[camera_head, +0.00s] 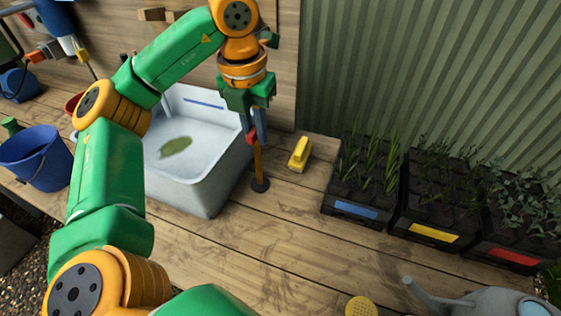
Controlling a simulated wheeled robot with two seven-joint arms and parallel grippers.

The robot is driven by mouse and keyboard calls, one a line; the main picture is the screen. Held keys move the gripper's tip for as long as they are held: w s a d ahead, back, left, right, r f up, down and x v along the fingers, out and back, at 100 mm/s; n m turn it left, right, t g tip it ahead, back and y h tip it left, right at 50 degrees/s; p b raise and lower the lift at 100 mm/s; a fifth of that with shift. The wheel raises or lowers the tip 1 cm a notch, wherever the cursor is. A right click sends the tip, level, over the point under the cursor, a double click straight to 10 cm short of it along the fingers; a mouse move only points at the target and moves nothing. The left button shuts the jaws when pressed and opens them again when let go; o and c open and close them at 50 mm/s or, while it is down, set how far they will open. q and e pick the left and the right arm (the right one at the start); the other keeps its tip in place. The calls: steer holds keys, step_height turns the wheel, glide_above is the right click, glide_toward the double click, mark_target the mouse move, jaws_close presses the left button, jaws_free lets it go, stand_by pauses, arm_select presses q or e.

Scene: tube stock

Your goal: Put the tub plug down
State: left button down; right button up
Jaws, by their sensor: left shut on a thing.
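The tub plug (258,165) is an upright orange rod with a dark round disc at its lower end. My left gripper (256,136) points down and is shut on the rod's upper part. The disc is at or just above the wooden bench, right of the white tub; I cannot tell whether it touches the wood. The white tub (211,190) has a green leaf-shaped patch (175,146) inside, and my left arm hides part of its left side. My right gripper is not in view.
A yellow block-like thing (300,154) lies just right of the plug. Black seedling trays with blue (356,210), yellow (434,232) and red (513,256) labels stand at the right. A blue bucket (38,157) stands left.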

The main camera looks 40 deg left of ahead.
arm_select(q)
steer(key=w+d+f+p, duration=0.1)
steer(key=w+f+p, duration=0.1)
steer(key=w+f, duration=0.4)
step_height(320, 180, down, 4)
steer(key=shift+w+d+r, duration=0.1)
steer(key=shift+w+d, duration=0.1)
steer(key=shift+w, duration=0.2)
steer(key=shift+f, duration=0.2)
steer(key=c, duration=0.8)
jaws_free()
steer(key=shift+r, duration=0.1)
steer(key=shift+c, duration=0.2)
steer(key=shift+r, duration=0.1)
step_height(320, 180, up, 12)
steer(key=s, duration=0.1)
steer(key=shift+s+d, duration=0.2)
steer(key=shift+s, duration=0.1)
